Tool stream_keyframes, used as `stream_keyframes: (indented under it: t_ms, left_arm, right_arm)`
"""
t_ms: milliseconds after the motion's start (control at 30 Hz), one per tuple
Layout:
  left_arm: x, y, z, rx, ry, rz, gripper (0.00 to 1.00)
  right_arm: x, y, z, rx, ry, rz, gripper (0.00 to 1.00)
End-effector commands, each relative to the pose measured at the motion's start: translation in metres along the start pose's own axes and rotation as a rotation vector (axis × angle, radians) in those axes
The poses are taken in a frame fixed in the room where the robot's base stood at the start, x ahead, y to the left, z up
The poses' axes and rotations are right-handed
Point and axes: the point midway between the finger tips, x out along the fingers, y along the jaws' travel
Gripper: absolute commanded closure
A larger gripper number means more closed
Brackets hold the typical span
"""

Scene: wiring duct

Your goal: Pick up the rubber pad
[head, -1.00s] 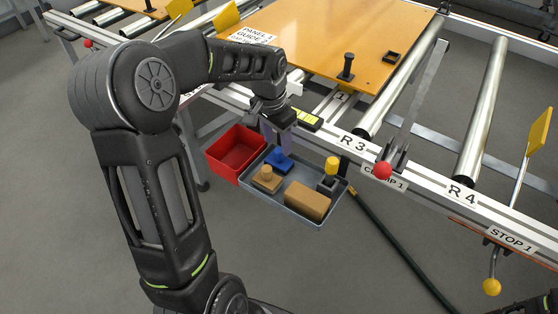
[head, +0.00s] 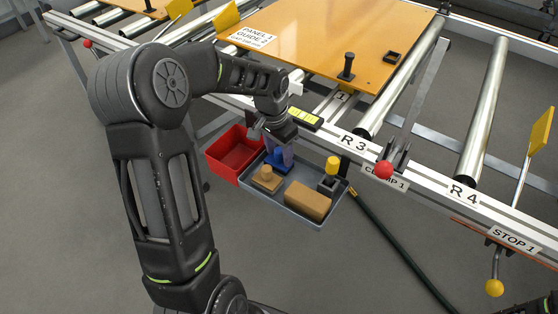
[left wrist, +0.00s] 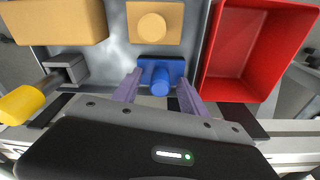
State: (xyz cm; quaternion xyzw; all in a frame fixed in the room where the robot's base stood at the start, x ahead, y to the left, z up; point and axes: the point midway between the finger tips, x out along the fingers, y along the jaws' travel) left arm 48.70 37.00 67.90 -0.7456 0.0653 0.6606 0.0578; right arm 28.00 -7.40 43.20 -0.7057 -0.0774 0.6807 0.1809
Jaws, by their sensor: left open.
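A blue pad with an upright knob (head: 277,160) lies in the grey tray (head: 330,214), towards its back left. It also shows in the left wrist view (left wrist: 160,66). My left gripper (head: 279,152) is open just over the blue pad, partly covering it in the head view. In the left wrist view its two purple fingers (left wrist: 160,88) stand on either side of the blue knob, with gaps visible. A tan pad with a round knob (head: 267,178) lies in front of the blue one. My right gripper is not in view.
A plain tan block (head: 307,200) and a yellow-topped black piece (head: 331,170) share the tray. An empty red bin (head: 231,153) adjoins the tray's left side. The conveyor rail (head: 345,140) runs behind, with a red clamp knob (head: 383,170) to the right.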

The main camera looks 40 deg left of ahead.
Motion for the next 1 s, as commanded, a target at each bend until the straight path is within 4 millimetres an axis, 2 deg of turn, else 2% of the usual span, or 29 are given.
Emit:
stream_keyframes:
  t_ms: [100, 700, 1000]
  left_arm:
    - [-0.0001, 0.0000, 0.0000, 0.000, 0.000, 0.000, 0.50]
    - [-0.0001, 0.0000, 0.0000, 0.000, 0.000, 0.000, 0.99]
    - [-0.0003, 0.0000, -0.0002, 0.000, 0.000, 0.000, 1.00]
  right_arm:
    - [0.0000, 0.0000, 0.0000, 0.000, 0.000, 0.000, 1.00]
    - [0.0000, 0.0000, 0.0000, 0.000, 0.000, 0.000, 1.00]
    - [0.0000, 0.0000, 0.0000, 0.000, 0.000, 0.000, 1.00]
